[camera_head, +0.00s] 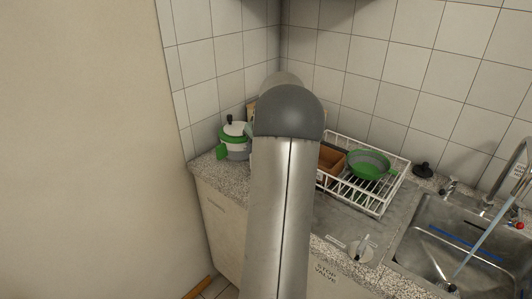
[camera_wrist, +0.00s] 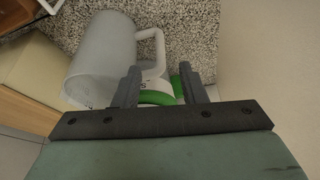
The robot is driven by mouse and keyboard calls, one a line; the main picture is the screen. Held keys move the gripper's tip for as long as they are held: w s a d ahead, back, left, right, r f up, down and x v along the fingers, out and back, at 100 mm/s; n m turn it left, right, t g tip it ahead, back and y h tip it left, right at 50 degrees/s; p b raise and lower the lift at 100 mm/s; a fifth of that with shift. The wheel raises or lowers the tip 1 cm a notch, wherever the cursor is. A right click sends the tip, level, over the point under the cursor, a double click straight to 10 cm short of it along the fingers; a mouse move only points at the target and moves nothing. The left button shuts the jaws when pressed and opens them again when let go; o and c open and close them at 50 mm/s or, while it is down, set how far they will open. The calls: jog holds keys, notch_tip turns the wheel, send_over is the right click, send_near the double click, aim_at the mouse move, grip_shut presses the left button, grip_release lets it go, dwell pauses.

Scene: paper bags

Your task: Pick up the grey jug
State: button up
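The grey jug (camera_wrist: 100,62) is frosted and has a white handle (camera_wrist: 158,46). It is at the upper left of the wrist view, beside the speckled counter surface. My gripper (camera_wrist: 159,69) is open, with its two dark fingers apart. The lower part of the handle shows between the fingertips in the picture; I cannot tell whether they touch it. The left finger overlaps the jug's right side. In the head view my arm hides the gripper and the jug.
A green and white pot (camera_head: 236,145) stands at the counter's left end, by the wall. Its green part (camera_wrist: 158,97) seems to show behind my fingers. A white dish rack (camera_head: 352,193) holds a green colander (camera_head: 369,165) and a brown container (camera_head: 331,160). The sink (camera_head: 455,245) is right.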

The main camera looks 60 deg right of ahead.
jog(key=p+x, duration=0.1)
jog(key=x, duration=0.6)
jog(key=shift+w+f, duration=0.1)
jog(key=shift+f, duration=0.15)
jog(key=shift+c, duration=0.4)
grip_shut()
